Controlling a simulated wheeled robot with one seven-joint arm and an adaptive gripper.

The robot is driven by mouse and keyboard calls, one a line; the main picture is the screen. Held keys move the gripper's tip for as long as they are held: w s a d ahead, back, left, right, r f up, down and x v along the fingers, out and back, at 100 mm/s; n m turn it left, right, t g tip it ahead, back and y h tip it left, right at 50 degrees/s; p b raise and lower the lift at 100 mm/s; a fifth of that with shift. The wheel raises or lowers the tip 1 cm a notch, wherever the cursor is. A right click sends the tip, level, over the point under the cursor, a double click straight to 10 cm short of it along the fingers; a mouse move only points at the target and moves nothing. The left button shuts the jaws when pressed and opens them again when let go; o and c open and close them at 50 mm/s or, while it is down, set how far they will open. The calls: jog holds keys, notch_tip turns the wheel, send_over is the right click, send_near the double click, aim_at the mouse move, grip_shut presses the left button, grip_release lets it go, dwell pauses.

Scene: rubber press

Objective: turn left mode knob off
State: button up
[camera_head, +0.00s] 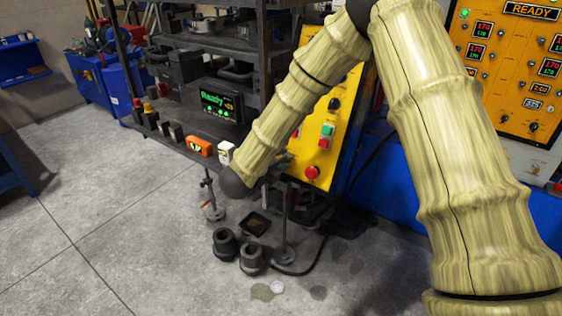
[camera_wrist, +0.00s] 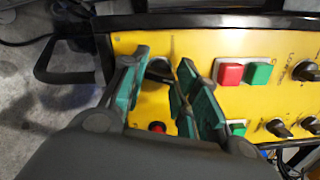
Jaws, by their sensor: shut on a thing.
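In the wrist view, a black knob (camera_wrist: 159,69) on the yellow control panel (camera_wrist: 195,40) sits between the teal fingers of my gripper (camera_wrist: 168,75). My gripper is shut on this knob. The fingers partly cover the knob, so its pointer and label cannot be read. I take it for the left mode knob, but no readable label confirms it. In the head view, the yellow panel (camera_head: 349,120) stands behind my arm, which hides the knob and most of my gripper.
Red (camera_wrist: 230,74) and green (camera_wrist: 260,74) buttons lie right of the fingers, with more black knobs (camera_wrist: 305,71) beyond. A red round button (camera_wrist: 157,127) is below the held knob. A black bar handle (camera_wrist: 72,60) juts out left. A display reading Ready (camera_head: 221,103) stands left of my arm.

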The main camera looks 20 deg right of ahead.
jog(key=shift+n, duration=1.6)
jog(key=o, duration=1)
jog(key=shift+a, duration=0.1)
jog(key=v, duration=1.1)
jog(key=shift+s+a+r, duration=0.2)
jog(key=shift+s+r, duration=0.05)
jog(key=shift+r, duration=0.1)
